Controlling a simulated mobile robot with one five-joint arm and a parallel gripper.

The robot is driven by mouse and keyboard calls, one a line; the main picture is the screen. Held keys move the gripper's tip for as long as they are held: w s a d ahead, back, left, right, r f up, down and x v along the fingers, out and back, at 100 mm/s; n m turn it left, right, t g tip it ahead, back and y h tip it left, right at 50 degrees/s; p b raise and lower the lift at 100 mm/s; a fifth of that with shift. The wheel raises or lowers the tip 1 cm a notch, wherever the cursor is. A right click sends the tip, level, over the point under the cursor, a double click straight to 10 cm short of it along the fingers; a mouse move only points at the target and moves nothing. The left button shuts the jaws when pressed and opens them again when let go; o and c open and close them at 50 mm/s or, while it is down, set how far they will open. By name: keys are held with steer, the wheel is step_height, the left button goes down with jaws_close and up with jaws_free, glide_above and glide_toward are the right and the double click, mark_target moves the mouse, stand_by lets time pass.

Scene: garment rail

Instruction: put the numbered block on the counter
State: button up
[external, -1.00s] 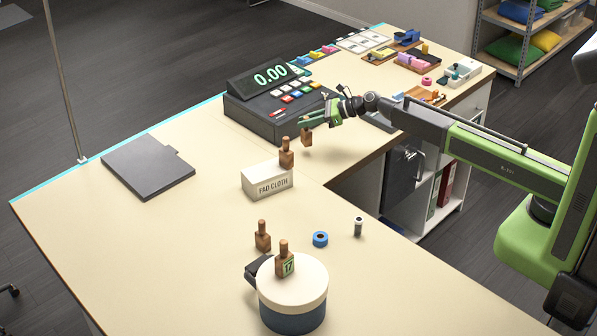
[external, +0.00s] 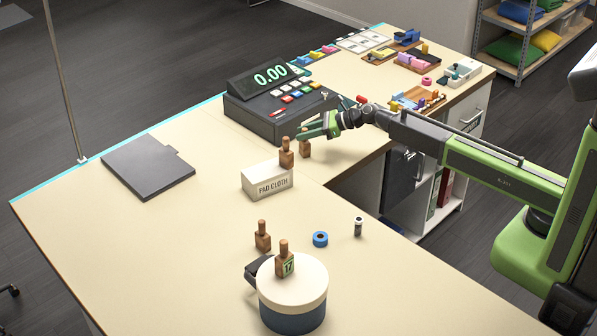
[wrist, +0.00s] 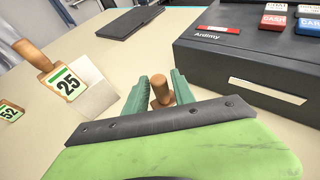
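My gripper (external: 308,131) is shut on a wooden block (external: 305,149) by its round knob. The block hangs upright behind the pad cloth box, at or just above the counter (external: 215,200); I cannot tell if it touches. In the wrist view the knob (wrist: 160,92) sits between the teal fingers, and no number shows on this block. Another block (external: 286,154) stands at the pad cloth box, and the wrist view shows a block numbered 25 (wrist: 68,84) by its white top. A block numbered 17 (external: 285,263) stands on the round tin. Another block (external: 262,238) stands on the counter.
The pad cloth box (external: 266,182) is close left of the held block. The cash register (external: 275,103) stands just behind it. A blue ring (external: 320,239), a small vial (external: 358,227) and the round tin (external: 292,300) are nearer. A grey folder (external: 147,166) lies left. Bare counter lies between.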

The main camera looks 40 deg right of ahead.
steer(key=shift+o, duration=0.7)
steer(key=shift+r+p, duration=0.35)
steer(key=p+v, duration=0.4)
steer(key=v, duration=0.8)
steer(key=s+f+n+g, duration=0.1)
steer(key=s+f+n, duration=0.1)
steer(key=s+f+n+g, duration=0.1)
steer(key=s+n, duration=0.1)
steer(key=n, duration=0.1)
steer(key=s+f+n+g+h, duration=0.1)
steer(key=f+n, duration=0.1)
steer(key=shift+s+d+f+n, duration=0.3)
steer(key=shift+s+d, duration=0.1)
steer(key=s+d+f+n+g+h, duration=0.3)
steer(key=s+d+f+n+h, duration=0.1)
steer(key=s+d+n, duration=0.3)
steer(key=s+d+f+n+g+h, duration=0.3)
steer(key=s+d+n, duration=0.4)
steer(key=s+n, duration=0.5)
step_height(320, 180, down, 2)
steer(key=shift+f+n+g+h, duration=0.2)
steer(key=shift+n+g+h, duration=0.2)
steer(key=shift+n+g, duration=0.25)
